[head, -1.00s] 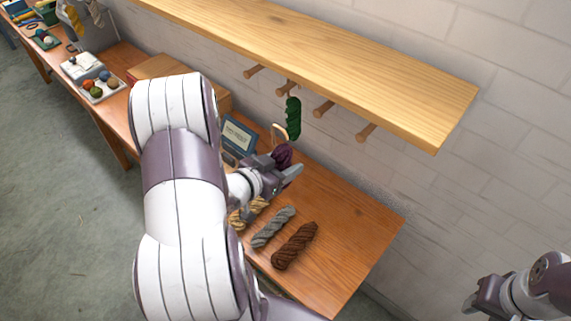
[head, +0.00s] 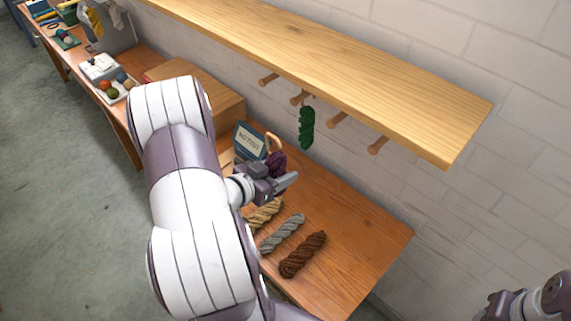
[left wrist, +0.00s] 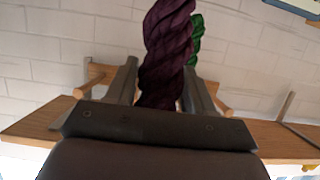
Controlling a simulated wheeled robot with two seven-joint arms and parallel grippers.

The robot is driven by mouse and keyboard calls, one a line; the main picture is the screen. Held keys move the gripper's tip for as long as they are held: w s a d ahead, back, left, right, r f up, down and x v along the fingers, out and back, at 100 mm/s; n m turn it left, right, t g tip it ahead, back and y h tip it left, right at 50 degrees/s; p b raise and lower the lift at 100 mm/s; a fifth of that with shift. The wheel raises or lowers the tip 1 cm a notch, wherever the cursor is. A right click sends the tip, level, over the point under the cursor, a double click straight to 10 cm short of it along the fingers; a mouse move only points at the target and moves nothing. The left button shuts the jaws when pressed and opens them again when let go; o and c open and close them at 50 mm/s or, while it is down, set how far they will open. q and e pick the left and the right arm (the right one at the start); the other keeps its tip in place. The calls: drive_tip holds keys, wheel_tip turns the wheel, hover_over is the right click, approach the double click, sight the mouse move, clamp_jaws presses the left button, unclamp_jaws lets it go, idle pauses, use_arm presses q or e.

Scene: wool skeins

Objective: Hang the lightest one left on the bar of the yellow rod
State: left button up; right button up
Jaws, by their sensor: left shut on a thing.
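My left gripper (head: 284,184) is shut on a dark purple skein (head: 277,162), above the table and left of the pegs. In the left wrist view the purple skein (left wrist: 166,50) stands up between the fingers. A green skein (head: 306,128) hangs from the second wooden peg (head: 300,99) under the shelf; it shows partly behind the purple one in the wrist view (left wrist: 196,40). Tan (head: 265,214), grey (head: 282,233) and brown (head: 303,254) skeins lie on the table. No peg looks clearly yellow. My right gripper (head: 492,306) is at the bottom right, partly cut off.
A wooden shelf (head: 340,75) juts over the pegs. The other pegs (head: 268,80) are bare. A small sign (head: 249,141) and a tan curved hook (head: 272,142) stand near the purple skein. The table's right part (head: 365,235) is clear.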

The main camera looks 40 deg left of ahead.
use_arm(q)
drive_tip(key=s+a+p, duration=0.1)
drive_tip(key=s+p, duration=0.1)
drive_tip(key=s, duration=0.9)
drive_tip(key=shift+s+a+p, duration=0.25)
drive_tip(key=shift+a+p, duration=0.05)
